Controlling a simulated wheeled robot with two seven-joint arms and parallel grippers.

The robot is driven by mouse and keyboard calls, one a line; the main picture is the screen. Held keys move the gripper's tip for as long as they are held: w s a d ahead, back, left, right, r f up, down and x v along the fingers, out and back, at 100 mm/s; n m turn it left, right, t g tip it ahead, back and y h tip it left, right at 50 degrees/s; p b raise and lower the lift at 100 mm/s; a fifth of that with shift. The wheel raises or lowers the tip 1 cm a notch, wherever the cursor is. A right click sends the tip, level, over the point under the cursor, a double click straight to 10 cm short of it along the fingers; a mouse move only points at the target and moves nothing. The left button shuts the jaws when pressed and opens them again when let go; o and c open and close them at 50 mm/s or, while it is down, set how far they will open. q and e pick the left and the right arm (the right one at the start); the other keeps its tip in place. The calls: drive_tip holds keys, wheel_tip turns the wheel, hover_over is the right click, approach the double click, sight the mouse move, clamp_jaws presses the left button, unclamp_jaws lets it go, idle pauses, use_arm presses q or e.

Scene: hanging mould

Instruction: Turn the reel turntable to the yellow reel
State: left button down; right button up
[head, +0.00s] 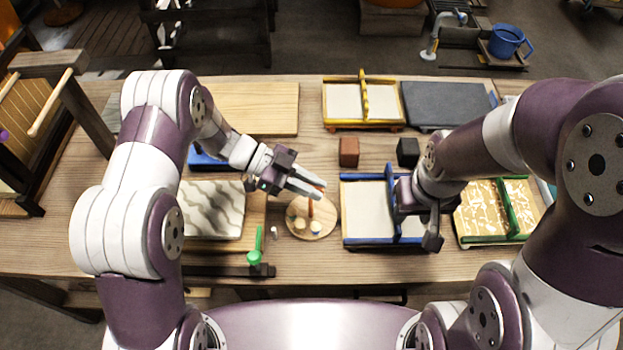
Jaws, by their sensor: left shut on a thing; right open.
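The reel turntable (326,224) is a round light wooden disc on the bench, in the middle of the head view. A thin reddish-brown upright piece (310,209) stands on it. Small pale yellowish pieces, one of them (316,227) near the front edge, sit on the disc; I cannot tell clearly which is the yellow reel. My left gripper (315,189) reaches over the back of the disc, shut on a reddish-orange piece that shows only as a sliver between the fingers. My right gripper (432,240) is open, above the right part of a blue-edged framed screen (362,211).
A green-handled tool (255,256) stands left of the turntable. A marbled sheet (212,209) lies further left. Brown (348,152) and black (408,152) blocks sit behind the blue-edged screen. A yellow-framed screen (345,103) and green-barred tray (484,222) are nearby.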

use_arm(q)
drive_tip(key=shift+m+g+y, duration=0.5)
drive_tip(key=shift+m+g, duration=0.7)
drive_tip(key=shift+m+g+y, duration=0.7)
drive_tip(key=shift+m+g, duration=0.3)
drive_tip(key=c, duration=1.2)
unclamp_jaws()
drive_tip(key=shift+o, duration=0.2)
drive_tip(key=shift+w+a, duration=0.1)
drive_tip(key=b+v, duration=0.3)
drive_tip(key=v, duration=0.9)
drive_tip(key=shift+w+a, duration=0.15)
drive_tip(key=shift+w, duration=0.1)
